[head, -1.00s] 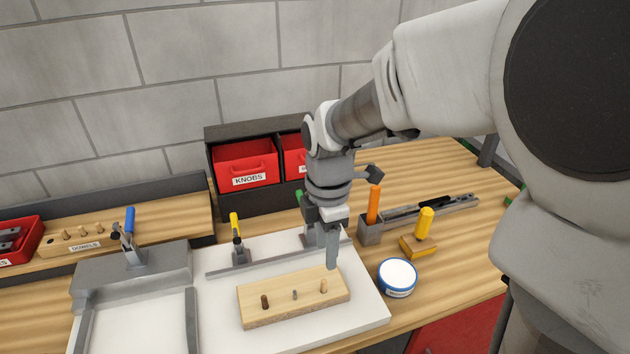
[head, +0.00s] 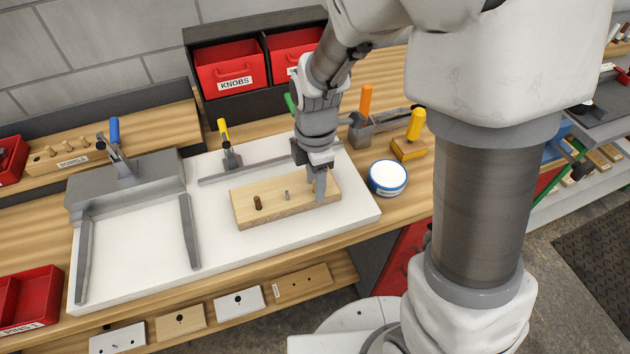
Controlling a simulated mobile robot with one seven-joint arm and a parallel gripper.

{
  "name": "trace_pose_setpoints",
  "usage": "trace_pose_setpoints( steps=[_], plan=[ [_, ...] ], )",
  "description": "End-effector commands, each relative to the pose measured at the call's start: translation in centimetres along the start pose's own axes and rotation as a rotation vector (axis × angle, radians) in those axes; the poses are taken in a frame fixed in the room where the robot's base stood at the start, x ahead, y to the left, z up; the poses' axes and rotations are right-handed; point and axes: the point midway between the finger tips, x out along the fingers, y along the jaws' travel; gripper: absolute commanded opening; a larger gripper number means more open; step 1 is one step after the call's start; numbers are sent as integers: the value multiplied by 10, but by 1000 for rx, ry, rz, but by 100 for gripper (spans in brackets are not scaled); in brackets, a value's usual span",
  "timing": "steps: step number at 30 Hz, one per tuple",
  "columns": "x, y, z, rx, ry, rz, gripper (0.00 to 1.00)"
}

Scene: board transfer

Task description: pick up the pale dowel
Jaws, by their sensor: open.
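A pale wooden board (head: 275,211) lies on the white work surface. A dark brown dowel (head: 257,203) stands at its left and a small grey pin (head: 287,195) at its middle. My gripper (head: 319,192) points down at the right end of the board, its fingers low, close to the board's top. It is open. The pale dowel at that end is hidden by the fingers, so I cannot tell whether it is between them.
A yellow-handled clamp (head: 228,146) and a grey rail stand behind the board. A round white tin with a blue rim (head: 388,177) stands close to the right. A grey fixture with a blue-handled clamp (head: 117,139) is at left, near a dowel rack (head: 100,153). Red bins (head: 229,68) stand behind.

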Motion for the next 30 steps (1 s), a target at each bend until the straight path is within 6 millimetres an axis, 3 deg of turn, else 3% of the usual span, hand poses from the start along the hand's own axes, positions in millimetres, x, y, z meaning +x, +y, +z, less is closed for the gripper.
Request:
trace_pose_setpoints(
  steps=[2, 10, 24, 30],
  plan=[
    [0, 0, 0, 0, 0, -1, 49],
    [0, 0, 0, -1, 0, -1, 1],
    [-1, 0, 0, -1, 0, 0, 0],
    [-16, 1, 0, -2, 1, 4, 0]
  ],
)
